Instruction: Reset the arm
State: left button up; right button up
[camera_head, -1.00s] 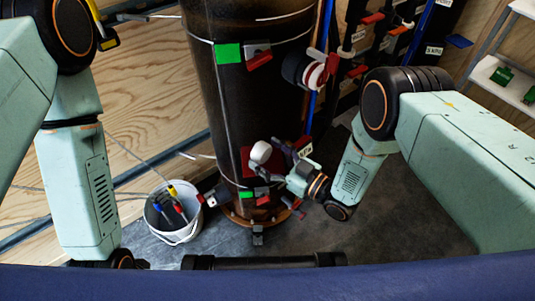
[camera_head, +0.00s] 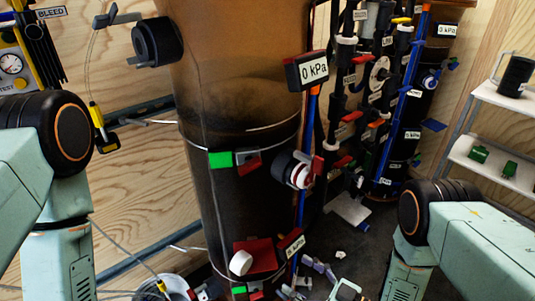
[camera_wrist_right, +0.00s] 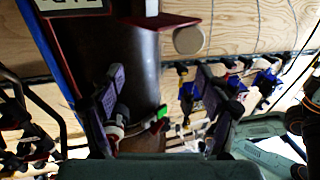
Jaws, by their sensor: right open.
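My right gripper (camera_head: 308,279) is at the bottom of the head view, in front of the tank's lower right side. In the right wrist view, its two purple fingers (camera_wrist_right: 158,98) stand wide apart with nothing held between them. My right arm comes in from the lower right. My left arm shows at the left edge of the head view, but its gripper is out of the picture. The large dark brown tank (camera_head: 235,85) stands in the middle. A red bracket (camera_head: 262,256) with a white round cap (camera_head: 241,263) is low on it, close to the right gripper.
A 0 kPa display (camera_head: 313,71) and a side valve (camera_head: 296,170) are on the tank's right. A second tank and pipes stand behind. White shelves (camera_head: 495,165) are at right. A white bucket (camera_head: 175,287) is at the bottom edge. Dark floor lies right of the tank.

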aim_at(266, 261)
jog(key=b+x, duration=0.2)
jog(key=x, duration=0.6)
jog(key=shift+w+a, duration=0.2)
jog(key=shift+a, duration=0.15)
jog(key=shift+w+a, duration=0.45)
jog(key=shift+a, duration=0.1)
jog(key=shift+w+d, duration=0.1)
